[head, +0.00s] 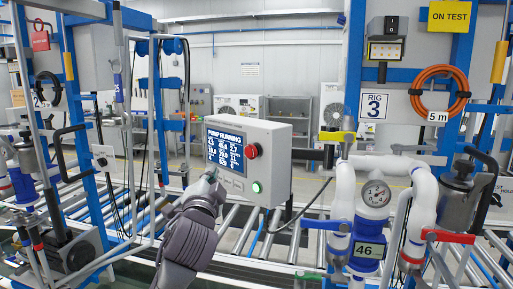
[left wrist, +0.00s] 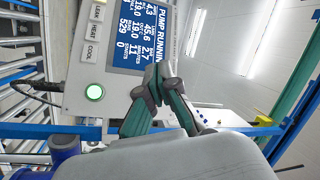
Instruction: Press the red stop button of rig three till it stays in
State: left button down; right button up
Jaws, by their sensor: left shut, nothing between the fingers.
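The control box (head: 277,160) of rig three has a blue screen (head: 224,150) reading PUMP RUNNING. Its red stop button (head: 252,150) stands out to the right of the screen, with a lit green button (head: 257,187) below it. My left gripper (head: 213,176) is shut and empty, in front of the box near the screen's lower edge in the head view. In the left wrist view its closed fingertips (left wrist: 154,82) cover the place beside the screen, and the red button is hidden. The green button (left wrist: 94,92) shows clear there. I cannot tell contact. My right gripper is out of view.
A RIG 3 sign (head: 374,106) hangs on the blue frame right of the box. Steel rollers (head: 240,241) run beneath the box.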

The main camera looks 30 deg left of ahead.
aim_at(250, 152)
pick_arm(q)
jog(key=shift+s+d+r, duration=0.1)
jog(key=shift+s+r, duration=0.2)
jog(key=shift+r, duration=0.35)
jog(key=shift+s+d+r, duration=0.1)
jog(key=shift+s+r, duration=0.2)
jog(key=shift+r, duration=0.3)
jog(key=shift+w, duration=0.1)
jog(key=w+d, duration=0.2)
jog(key=w, duration=0.6)
jog(key=shift+w+d, duration=0.2)
jog(key=shift+d, duration=0.05)
dwell(0.5)
jog(key=shift+w+d, duration=0.15)
jog(key=shift+w, duration=0.25)
